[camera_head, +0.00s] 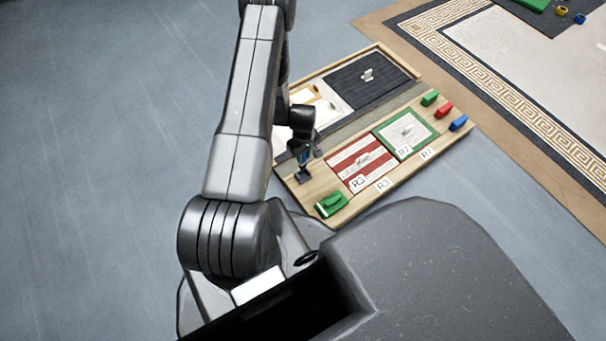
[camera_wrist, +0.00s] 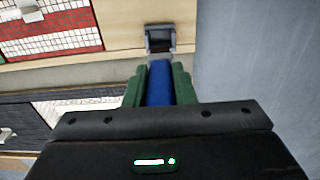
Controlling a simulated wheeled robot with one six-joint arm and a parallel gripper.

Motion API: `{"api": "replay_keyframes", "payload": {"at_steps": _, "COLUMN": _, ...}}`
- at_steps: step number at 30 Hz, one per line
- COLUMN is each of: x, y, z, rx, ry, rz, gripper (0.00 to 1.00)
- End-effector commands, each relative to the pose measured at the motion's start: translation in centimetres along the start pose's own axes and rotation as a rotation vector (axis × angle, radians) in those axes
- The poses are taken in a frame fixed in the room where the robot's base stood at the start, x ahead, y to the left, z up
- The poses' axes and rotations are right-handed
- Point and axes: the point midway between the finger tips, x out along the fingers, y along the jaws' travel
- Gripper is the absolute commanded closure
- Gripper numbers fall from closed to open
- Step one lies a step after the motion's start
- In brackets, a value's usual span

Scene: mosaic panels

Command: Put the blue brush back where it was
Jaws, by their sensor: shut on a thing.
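My gripper (camera_wrist: 158,66) is shut on the blue brush (camera_wrist: 160,86), whose blue part lies between the green fingers in the wrist view. A grey bracket-like piece (camera_wrist: 160,40) sits just past the fingertips, in line with the brush. I cannot tell whether it is the brush's head or a separate holder. In the head view my gripper (camera_head: 303,157) is over the left end of the wooden board (camera_head: 358,207), with a dark square piece (camera_head: 304,177) just below it.
The board bears a red-and-white striped panel (camera_head: 361,163), a green-framed panel (camera_head: 405,134) and a green piece (camera_head: 331,204) at its near end. Green (camera_head: 430,98), red (camera_head: 444,110) and blue (camera_head: 459,123) blocks stand at its right end. A tray with a dark panel (camera_head: 350,85) lies behind.

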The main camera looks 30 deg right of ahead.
Motion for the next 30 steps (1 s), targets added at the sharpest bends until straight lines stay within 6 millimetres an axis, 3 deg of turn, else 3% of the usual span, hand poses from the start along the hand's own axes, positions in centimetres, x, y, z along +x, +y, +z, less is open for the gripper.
{"api": "replay_keyframes", "payload": {"at_steps": 1, "x": 1.5, "y": -0.1, "z": 0.1, "rx": 0.0, "ry": -0.002, "rz": -0.002, "gripper": 0.99}}
{"api": "replay_keyframes", "payload": {"at_steps": 3, "x": 2.8, "y": -0.1, "z": 0.1, "rx": 0.0, "ry": -0.001, "rz": -0.001, "gripper": 0.99}}
{"api": "replay_keyframes", "payload": {"at_steps": 11, "x": 4.9, "y": -0.1, "z": 0.0, "rx": 0.0, "ry": -0.001, "rz": 0.0, "gripper": 0.99}}
{"api": "replay_keyframes", "payload": {"at_steps": 17, "x": 7.8, "y": -0.1, "z": 0.1, "rx": 0.0, "ry": -0.001, "rz": -0.001, "gripper": 0.99}}
{"api": "replay_keyframes", "payload": {"at_steps": 29, "x": 8.3, "y": -0.1, "z": 0.0, "rx": 0.0, "ry": 0.0, "rz": 0.0, "gripper": 0.99}}
{"api": "replay_keyframes", "payload": {"at_steps": 30, "x": 8.2, "y": -0.1, "z": 0.0, "rx": 0.0, "ry": 0.0, "rz": 0.0, "gripper": 0.73}}
